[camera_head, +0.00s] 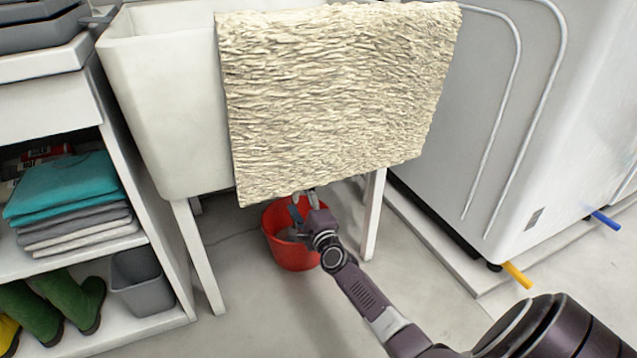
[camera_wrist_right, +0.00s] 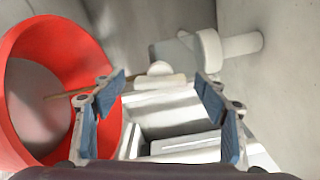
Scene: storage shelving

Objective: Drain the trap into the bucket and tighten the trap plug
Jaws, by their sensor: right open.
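The red bucket (camera_head: 291,248) stands on the floor under the white sink (camera_head: 165,110). In the right wrist view the bucket (camera_wrist_right: 88,70) is at the left, its opening partly visible. My right gripper (camera_head: 303,203) is at the bucket's upper rim, just below the hanging cloth. In the wrist view my right gripper (camera_wrist_right: 167,98) is open, its blue-padded fingers apart. A small white knob-like part (camera_wrist_right: 160,72), possibly the trap plug, shows between the fingers, apparently not gripped. A white pipe with a thick collar (camera_wrist_right: 208,50) is at upper right. The trap is hidden in the head view. My left gripper is not in view.
A cream textured cloth (camera_head: 340,90) hangs over the sink's front. The sink's white legs (camera_head: 373,215) flank the bucket. A shelf with folded towels (camera_head: 65,185) and green boots (camera_head: 75,298) stands left; a large white appliance (camera_head: 530,120) stands right. Front floor is clear.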

